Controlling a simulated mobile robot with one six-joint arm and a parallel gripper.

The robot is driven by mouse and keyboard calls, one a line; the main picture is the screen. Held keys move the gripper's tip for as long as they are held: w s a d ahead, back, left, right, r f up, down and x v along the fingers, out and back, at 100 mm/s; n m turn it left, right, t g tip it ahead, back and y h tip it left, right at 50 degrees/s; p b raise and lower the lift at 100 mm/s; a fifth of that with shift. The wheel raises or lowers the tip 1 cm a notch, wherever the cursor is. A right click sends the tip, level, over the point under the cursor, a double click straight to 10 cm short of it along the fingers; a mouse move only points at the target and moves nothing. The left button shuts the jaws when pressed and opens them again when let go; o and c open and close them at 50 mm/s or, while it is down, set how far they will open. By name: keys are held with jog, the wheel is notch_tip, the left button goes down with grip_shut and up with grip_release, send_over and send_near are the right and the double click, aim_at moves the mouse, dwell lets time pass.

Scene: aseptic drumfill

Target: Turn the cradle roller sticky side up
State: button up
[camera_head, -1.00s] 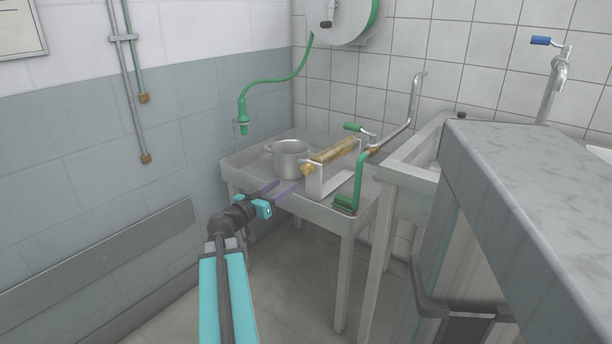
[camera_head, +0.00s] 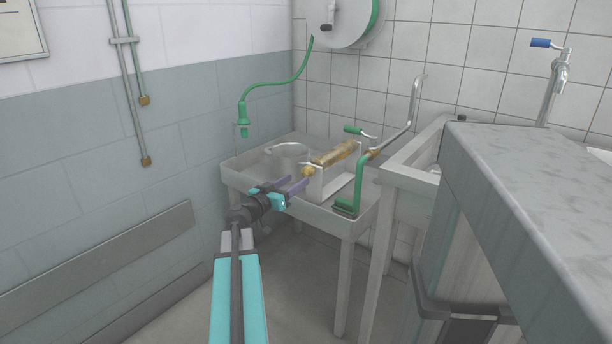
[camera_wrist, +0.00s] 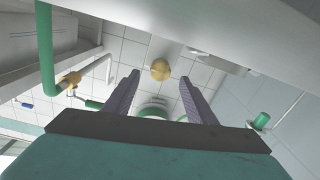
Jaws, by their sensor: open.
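My gripper (camera_head: 298,184) is open, with purple fingers pointing at that near end. In the wrist view the knob shows between the two fingertips, ahead of them, and I see no contact. I cannot tell which side of the roller is sticky.
A green pipe (camera_head: 358,185) rises at the table's right front. A green hose (camera_head: 243,112) hangs above. A steel sink and counter (camera_head: 528,165) stand to the right.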

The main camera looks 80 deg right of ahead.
aim_at(305, 174)
jog(key=shift+b+x, duration=0.3)
jog(key=shift+x, duration=3.4)
jog(key=shift+c, duration=0.2)
jog(key=c, duration=1)
